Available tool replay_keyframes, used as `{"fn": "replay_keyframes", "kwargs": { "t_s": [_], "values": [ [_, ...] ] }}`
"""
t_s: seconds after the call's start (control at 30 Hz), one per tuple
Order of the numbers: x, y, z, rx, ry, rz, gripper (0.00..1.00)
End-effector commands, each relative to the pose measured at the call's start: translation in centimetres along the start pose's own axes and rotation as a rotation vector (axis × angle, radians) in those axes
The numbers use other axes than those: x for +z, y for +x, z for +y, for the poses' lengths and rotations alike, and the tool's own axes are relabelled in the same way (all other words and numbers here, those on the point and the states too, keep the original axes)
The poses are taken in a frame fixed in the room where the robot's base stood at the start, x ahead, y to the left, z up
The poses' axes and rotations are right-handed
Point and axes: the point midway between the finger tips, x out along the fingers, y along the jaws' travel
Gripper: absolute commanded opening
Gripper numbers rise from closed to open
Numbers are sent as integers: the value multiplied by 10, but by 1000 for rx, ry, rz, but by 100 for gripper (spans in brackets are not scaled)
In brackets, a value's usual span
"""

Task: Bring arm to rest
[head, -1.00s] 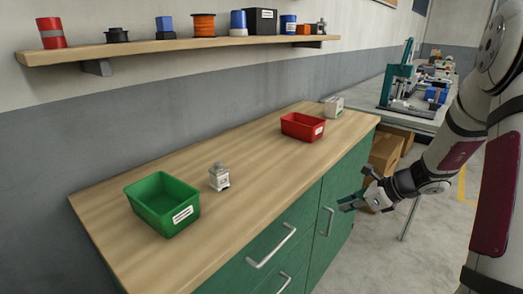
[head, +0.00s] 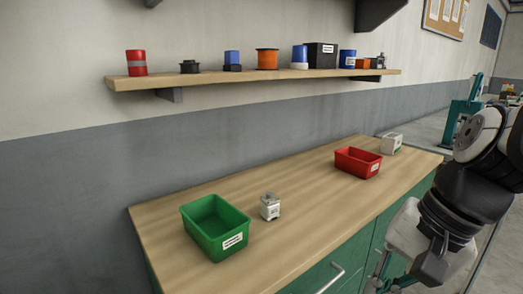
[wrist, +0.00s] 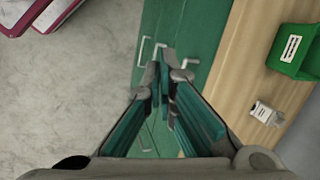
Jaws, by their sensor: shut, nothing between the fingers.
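My gripper (wrist: 164,72) shows in the wrist view with its teal fingers brought together at the tips, with nothing between them. It is in front of the green cabinet (wrist: 205,25), beside the wooden worktop (wrist: 238,75). In the head view my arm (head: 440,225) is bent at the lower right. The gripper is mostly hidden there or below the picture's bottom edge.
On the worktop (head: 300,235) stand a green bin (head: 232,242), a small grey-white device (head: 270,207), a red bin (head: 357,161) and a white box (head: 391,143). Open floor (wrist: 75,85) lies left in the wrist view.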

Motion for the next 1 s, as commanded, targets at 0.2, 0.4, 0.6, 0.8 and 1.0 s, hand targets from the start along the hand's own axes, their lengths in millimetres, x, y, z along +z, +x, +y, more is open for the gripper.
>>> {"fn": "replay_keyframes", "kwargs": {
  "t_s": [0.2, 0.4, 0.6, 0.8, 1.0],
  "values": [
    [50, -13, 39, 143, -344, 59, 0],
    [70, -20, 70, 245, -553, 97, 0],
    [80, -34, 88, 311, -678, 130, 0],
    [81, -62, 77, 295, -681, 174, 0],
    [85, -101, 64, 275, -690, 233, 0]
  ]
}}
